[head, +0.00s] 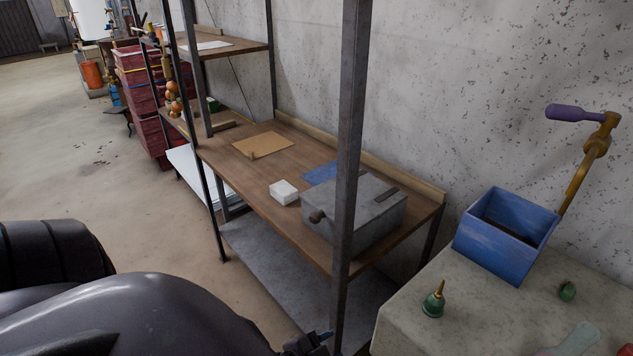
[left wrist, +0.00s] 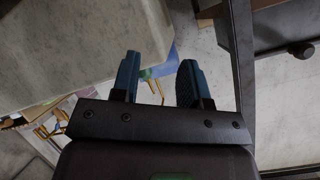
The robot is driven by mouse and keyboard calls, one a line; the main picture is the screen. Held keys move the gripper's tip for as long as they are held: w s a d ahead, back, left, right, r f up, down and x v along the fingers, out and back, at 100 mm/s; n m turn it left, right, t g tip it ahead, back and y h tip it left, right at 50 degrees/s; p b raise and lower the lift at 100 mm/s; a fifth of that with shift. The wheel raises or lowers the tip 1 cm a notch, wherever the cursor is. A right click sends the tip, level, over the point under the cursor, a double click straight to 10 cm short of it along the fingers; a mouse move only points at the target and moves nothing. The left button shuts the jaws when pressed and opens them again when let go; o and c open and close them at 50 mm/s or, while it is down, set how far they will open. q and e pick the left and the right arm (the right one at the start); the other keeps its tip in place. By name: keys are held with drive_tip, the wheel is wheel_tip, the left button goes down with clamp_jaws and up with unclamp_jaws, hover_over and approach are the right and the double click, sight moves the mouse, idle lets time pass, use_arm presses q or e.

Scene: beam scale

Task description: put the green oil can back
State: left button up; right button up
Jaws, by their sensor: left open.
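A green oil can (head: 434,302) with a thin brass spout stands upright on the pale stone-topped table at the lower right of the head view. Nothing holds it. My right gripper is in neither view.
A blue open box (head: 485,249) with a purple-handled crank (head: 572,113) stands behind the can. A small green object (head: 567,291) lies right of it. A dark metal post (head: 347,170) stands between my left gripper and the table. A wooden shelf (head: 225,160) bears a grey box (head: 365,215).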

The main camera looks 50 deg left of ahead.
use_arm(q)
drive_tip(key=s+n, duration=0.1)
drive_tip(key=n, duration=0.1)
drive_tip(key=s+f+n+g, duration=0.1)
drive_tip(key=s+f+n, duration=0.1)
drive_tip(key=n, duration=0.1)
drive_tip(key=shift+s+n, duration=0.25)
drive_tip(key=shift+n, duration=0.05)
idle(0.9)
